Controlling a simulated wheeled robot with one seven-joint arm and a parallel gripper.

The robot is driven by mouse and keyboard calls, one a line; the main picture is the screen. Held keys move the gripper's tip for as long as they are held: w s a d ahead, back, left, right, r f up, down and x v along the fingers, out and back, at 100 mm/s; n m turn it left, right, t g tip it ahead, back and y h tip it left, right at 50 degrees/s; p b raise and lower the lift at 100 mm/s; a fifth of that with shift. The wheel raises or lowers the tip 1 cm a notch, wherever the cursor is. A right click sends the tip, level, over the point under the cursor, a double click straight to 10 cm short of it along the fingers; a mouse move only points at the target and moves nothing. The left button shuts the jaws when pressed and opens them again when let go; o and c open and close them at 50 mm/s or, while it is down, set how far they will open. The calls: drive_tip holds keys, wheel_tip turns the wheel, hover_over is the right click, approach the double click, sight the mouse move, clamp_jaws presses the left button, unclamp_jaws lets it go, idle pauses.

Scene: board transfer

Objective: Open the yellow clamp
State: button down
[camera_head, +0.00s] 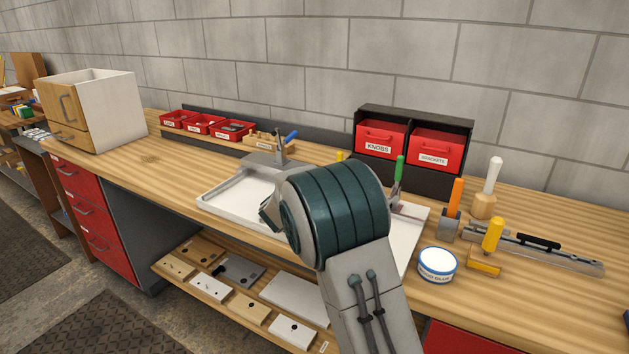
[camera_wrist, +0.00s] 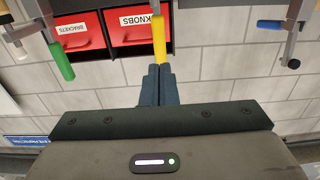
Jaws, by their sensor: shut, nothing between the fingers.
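The yellow clamp's handle (camera_wrist: 159,38) hangs into the top middle of the wrist view, which shows the scene upside down. In the head view only the top of the yellow handle (camera_head: 339,156) shows above my arm; the rest of the clamp is hidden. My gripper (camera_wrist: 157,70) is shut and empty, its fingertips at the free end of the yellow handle. I cannot tell whether they touch it. My gripper is hidden behind my arm in the head view.
A green-handled clamp (camera_head: 400,169) and a blue-handled clamp (camera_head: 291,136) stand on either side, by the white tray (camera_head: 219,207). Red bins (camera_head: 436,147) stand behind. Yellow- and orange-handled tools, a white-handled tool and a round tub (camera_head: 438,264) sit to the right.

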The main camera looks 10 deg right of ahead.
sight(338, 160)
drive_tip(key=shift+x, duration=2.7)
drive_tip(key=shift+r+p, duration=0.2)
drive_tip(key=shift+p, duration=0.55)
